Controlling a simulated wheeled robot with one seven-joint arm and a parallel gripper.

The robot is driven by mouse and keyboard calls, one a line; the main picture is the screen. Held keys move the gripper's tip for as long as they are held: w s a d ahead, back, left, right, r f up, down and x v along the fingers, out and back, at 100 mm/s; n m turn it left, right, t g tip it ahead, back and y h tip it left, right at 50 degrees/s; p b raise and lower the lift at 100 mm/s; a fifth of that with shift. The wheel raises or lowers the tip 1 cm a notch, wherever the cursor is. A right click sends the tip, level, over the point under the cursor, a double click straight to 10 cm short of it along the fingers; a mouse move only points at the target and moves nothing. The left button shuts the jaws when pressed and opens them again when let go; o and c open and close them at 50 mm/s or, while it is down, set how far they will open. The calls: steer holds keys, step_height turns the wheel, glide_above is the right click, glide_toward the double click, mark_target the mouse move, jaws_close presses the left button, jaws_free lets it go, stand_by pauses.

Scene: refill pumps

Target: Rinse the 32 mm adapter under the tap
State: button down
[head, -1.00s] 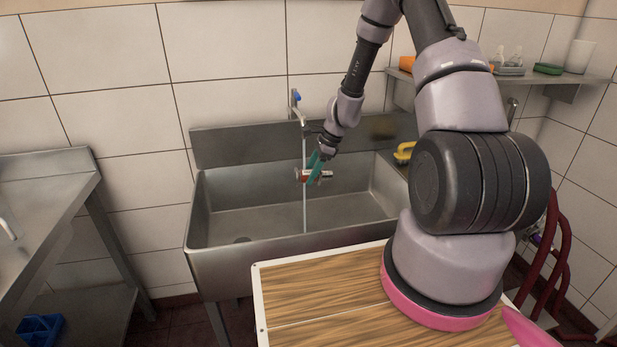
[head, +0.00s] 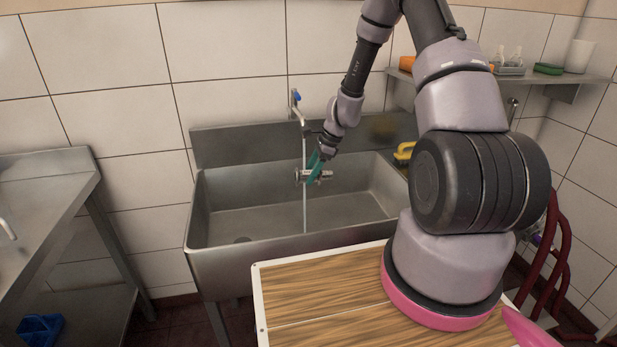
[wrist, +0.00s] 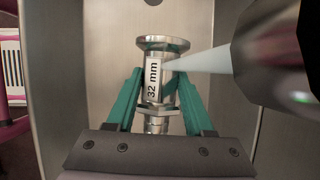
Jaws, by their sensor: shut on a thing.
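The 32 mm adapter (wrist: 154,85) is a metal fitting with a flange at one end and a white label reading "32 mm". My gripper (wrist: 160,95) has green fingers and is shut on the adapter around its middle. In the head view my gripper (head: 314,168) holds the adapter (head: 325,175) lying sideways over the sink basin.
The steel sink (head: 270,241) has high walls around the adapter. A yellow object (head: 403,152) is at its right side. A wall shelf (head: 560,79) holds bottles, a green pad and a white cup. A steel table (head: 45,190) stands at left.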

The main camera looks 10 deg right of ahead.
stand_by(0.4)
steer(key=s+r, duration=0.4)
steer(key=s, duration=0.6)
stand_by(0.6)
steer(key=w+d+r+n+g+h, duration=0.2)
steer(key=w+d+n+g, duration=0.3)
steer(key=n, duration=1.3)
steer(key=d+g+h, duration=0.1)
steer(key=d, duration=0.1)
steer(key=shift+w+d+r, duration=0.15)
steer(key=shift+w+d, duration=0.2)
steer(key=shift+w, duration=0.05)
